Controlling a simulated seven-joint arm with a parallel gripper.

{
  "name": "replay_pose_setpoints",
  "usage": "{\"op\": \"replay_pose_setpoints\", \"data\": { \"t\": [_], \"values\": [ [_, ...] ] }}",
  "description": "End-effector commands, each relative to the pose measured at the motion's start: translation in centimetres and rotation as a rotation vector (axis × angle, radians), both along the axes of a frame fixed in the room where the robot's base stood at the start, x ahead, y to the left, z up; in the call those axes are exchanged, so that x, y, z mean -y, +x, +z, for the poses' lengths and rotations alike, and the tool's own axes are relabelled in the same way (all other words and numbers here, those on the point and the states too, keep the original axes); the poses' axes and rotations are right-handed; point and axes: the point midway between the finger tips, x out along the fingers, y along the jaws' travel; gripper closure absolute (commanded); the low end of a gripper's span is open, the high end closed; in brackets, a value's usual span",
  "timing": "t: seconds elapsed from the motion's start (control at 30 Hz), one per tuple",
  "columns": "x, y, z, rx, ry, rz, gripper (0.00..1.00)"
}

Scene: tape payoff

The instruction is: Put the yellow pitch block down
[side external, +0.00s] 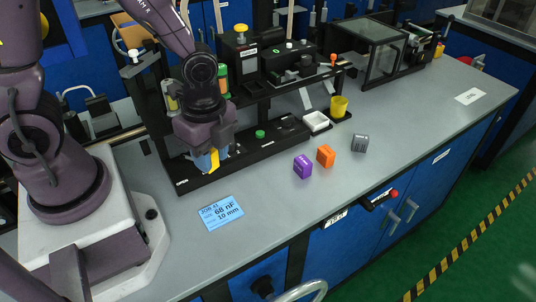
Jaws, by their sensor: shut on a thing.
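My gripper (208,157) points down over the left part of the black machine base, in front of the upright rack. It is shut on the yellow pitch block (215,157), of which a narrow yellow face shows below the jaws. A light blue patch (203,162) shows just left of the yellow block; I cannot tell what it belongs to. The gripper hides most of the block, and I cannot tell whether its underside touches the base. A purple block (302,167), an orange block (326,156) and a grey block (360,143) stand apart on the grey bench to the right.
A blue job card (222,212) reading 68 nF, 10 mm lies on the bench (262,198) in front. A white tray (316,121), a yellow cup (339,106) and a green knob (260,134) are on the black machine base. The bench between card and purple block is clear.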

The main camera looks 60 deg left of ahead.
Motion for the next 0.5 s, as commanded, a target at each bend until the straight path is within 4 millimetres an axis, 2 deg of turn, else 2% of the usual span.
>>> {"op": "replay_pose_setpoints", "data": {
  "t": [0.3, 0.5],
  "values": [
    [-1.2, 6.7, 2.6, 0.003, 0.013, 0.800, 1.00],
    [-2.7, 10.7, 4.1, 0.015, 0.012, 1.165, 1.00]
  ]
}}
